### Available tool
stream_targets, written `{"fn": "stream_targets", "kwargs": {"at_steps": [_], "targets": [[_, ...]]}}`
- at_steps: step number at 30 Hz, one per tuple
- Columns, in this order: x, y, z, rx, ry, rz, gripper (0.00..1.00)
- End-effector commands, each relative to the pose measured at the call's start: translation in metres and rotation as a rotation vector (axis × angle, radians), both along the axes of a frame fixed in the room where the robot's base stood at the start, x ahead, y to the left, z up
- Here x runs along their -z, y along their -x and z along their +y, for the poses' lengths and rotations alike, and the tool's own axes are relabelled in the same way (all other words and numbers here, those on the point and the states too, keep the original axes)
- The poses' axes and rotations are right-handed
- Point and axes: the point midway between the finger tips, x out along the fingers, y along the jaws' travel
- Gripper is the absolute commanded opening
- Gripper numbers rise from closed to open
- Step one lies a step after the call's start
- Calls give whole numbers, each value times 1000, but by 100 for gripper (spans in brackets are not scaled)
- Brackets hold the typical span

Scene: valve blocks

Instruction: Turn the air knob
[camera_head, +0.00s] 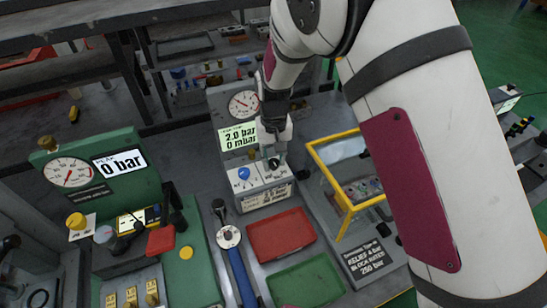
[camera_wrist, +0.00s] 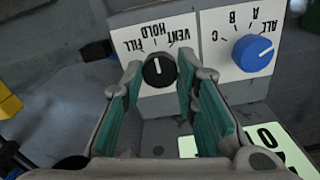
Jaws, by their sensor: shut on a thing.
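The black knob (camera_wrist: 159,70) sits on a white plate marked FILL, HOLD and VENT, which appears upside down in the wrist view. Its white pointer line is toward HOLD. In the head view the knob (camera_head: 273,163) shows small below my gripper (camera_head: 273,150). My gripper (camera_wrist: 164,80) has its green-padded fingers on both sides of the black knob and is shut on it. The display (camera_head: 238,138) above reads 2.0 bar and 0 mbar.
A blue knob (camera_wrist: 254,53) marked ALL, A, B, C sits close beside the black one. A gauge (camera_head: 243,104) stands above the display. A red tray (camera_head: 281,234), a green tray (camera_head: 306,284) and a yellow-framed box (camera_head: 346,175) are nearby. A green gauge block (camera_head: 100,172) stands left.

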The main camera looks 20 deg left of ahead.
Motion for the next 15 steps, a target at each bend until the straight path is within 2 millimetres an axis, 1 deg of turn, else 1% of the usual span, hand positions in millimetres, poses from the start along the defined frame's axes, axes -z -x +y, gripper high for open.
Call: {"fn": "stream_targets", "kwargs": {"at_steps": [13,14,15], "targets": [[0,0,0,12,0,0,0],[0,0,0,12,0,0,30],[0,0,0,12,0,0,39]]}}
